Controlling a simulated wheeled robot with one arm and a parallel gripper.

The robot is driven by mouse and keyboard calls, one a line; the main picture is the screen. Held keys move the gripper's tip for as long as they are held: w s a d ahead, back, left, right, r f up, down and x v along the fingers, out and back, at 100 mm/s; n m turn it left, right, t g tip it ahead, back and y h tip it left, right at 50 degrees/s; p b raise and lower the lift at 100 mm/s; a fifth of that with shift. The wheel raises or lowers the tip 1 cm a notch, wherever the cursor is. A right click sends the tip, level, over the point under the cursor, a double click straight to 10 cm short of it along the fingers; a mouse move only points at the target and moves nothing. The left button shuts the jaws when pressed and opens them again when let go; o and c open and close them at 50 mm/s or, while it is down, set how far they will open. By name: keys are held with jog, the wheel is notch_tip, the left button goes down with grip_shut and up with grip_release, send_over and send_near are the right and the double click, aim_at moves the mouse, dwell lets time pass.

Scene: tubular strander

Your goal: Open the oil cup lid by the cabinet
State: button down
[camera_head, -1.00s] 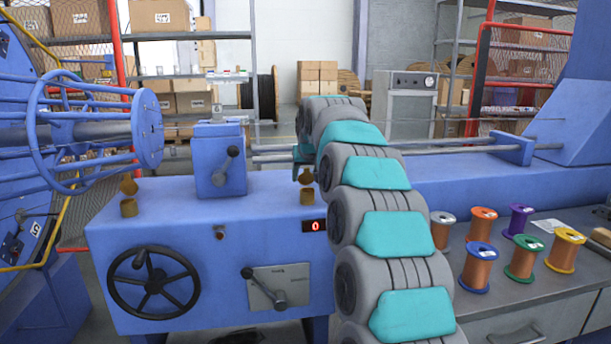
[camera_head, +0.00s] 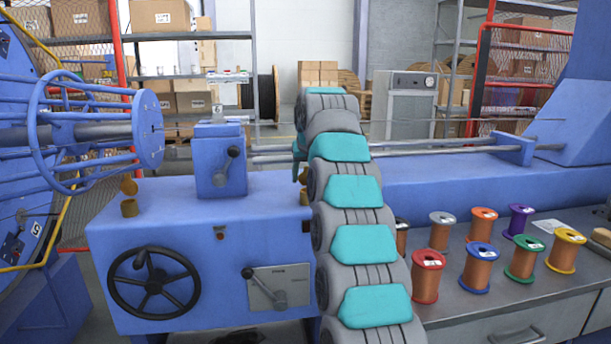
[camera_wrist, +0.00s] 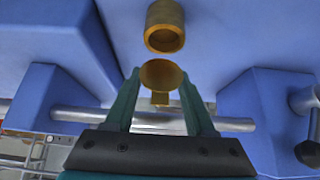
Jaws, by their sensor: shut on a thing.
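In the wrist view, a brass oil cup (camera_wrist: 165,28) shows its round open mouth. Its round brass lid (camera_wrist: 161,75) stands apart from the mouth, with a small tab below it. My gripper (camera_wrist: 160,82) has its two teal fingers on either side of the lid and is shut on it. In the head view, my arm hides most of this cup; only a brass sliver (camera_head: 304,198) shows beside it. Another brass oil cup (camera_head: 129,208) sits at the left end of the blue machine cabinet (camera_head: 200,270), its lid (camera_head: 128,186) raised.
A blue block with a lever (camera_head: 220,165) stands left of my gripper, and horizontal rods (camera_head: 430,150) run behind it. A handwheel (camera_head: 154,283) is on the cabinet front. Several wire spools (camera_head: 480,268) stand on the grey bench at right.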

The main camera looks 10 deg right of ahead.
dwell(0.4)
jog(key=shift+c, duration=1.2)
grip_release()
jog(key=v, duration=0.5)
jog(key=shift+r, duration=0.2)
jog(key=shift+v, duration=1.2)
jog(key=shift+s, duration=0.15)
